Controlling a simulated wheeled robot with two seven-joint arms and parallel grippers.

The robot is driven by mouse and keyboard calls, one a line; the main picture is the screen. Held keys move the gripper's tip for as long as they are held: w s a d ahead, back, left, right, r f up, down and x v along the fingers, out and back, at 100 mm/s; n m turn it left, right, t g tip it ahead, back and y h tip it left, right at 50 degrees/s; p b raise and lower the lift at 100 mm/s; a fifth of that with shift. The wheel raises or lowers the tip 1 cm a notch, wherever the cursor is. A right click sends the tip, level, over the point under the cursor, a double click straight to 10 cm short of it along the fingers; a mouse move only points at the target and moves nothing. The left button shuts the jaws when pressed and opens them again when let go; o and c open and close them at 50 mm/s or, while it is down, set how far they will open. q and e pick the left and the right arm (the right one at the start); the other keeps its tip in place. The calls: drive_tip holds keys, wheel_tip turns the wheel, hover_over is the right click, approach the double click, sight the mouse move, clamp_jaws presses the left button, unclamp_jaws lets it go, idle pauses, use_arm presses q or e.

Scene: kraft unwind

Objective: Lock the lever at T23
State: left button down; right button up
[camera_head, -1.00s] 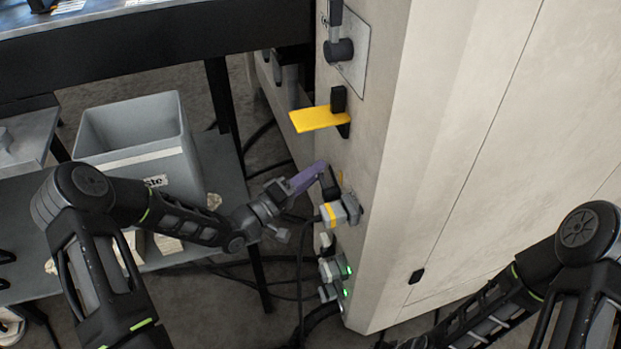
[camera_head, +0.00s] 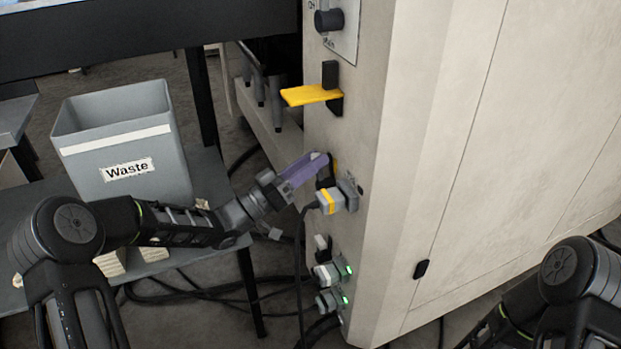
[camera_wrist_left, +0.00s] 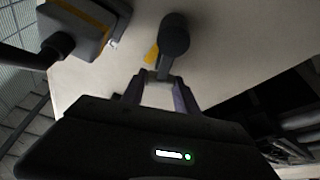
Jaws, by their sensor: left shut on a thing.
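My left gripper (camera_head: 320,162), with purple fingers, reaches the near edge of the beige cabinet (camera_head: 480,130). In the left wrist view, its two fingertips (camera_wrist_left: 158,80) are shut on the end of a black lever (camera_wrist_left: 173,42) with a round hub. A yellow part shows beside the hub. The lever (camera_head: 327,174) is partly hidden by the fingers in the head view. I cannot read any T23 label. My right gripper is out of view; only part of its arm shows at the lower right.
A grey plug with a yellow band (camera_head: 332,201) sits just below the lever, its cable hanging down. A yellow flap (camera_head: 311,96) sticks out above. Green-lit connectors (camera_head: 330,274) are lower down. A grey waste bin (camera_head: 128,150) stands left.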

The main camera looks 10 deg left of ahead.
use_arm(q)
drive_tip(key=shift+s+d+r+m+g+h+b, duration=0.15)
drive_tip(key=shift+s+m+g+h+b, duration=0.35)
drive_tip(key=shift+m, duration=0.6)
drive_tip(key=shift+s+d+f+m+g+h+b, duration=0.2)
drive_tip(key=shift+m+g+b, duration=0.25)
drive_tip(key=shift+m+b, duration=0.5)
drive_tip(key=shift+s+d+r+m+g+h+b, duration=0.2)
drive_tip(key=shift+m+g+h+b, duration=0.25)
drive_tip(key=shift+m, duration=0.8)
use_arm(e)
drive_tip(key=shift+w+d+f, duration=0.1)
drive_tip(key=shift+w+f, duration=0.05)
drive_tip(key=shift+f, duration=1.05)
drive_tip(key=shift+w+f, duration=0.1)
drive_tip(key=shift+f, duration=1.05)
use_arm(q)
drive_tip(key=shift+s+d, duration=0.1)
drive_tip(key=c, duration=0.9)
unclamp_jaws()
drive_tip(key=p+v, duration=0.2)
drive_tip(key=v, duration=0.6)
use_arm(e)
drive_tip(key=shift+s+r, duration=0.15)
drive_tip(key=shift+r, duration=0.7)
use_arm(q)
drive_tip(key=shift+d, duration=0.1)
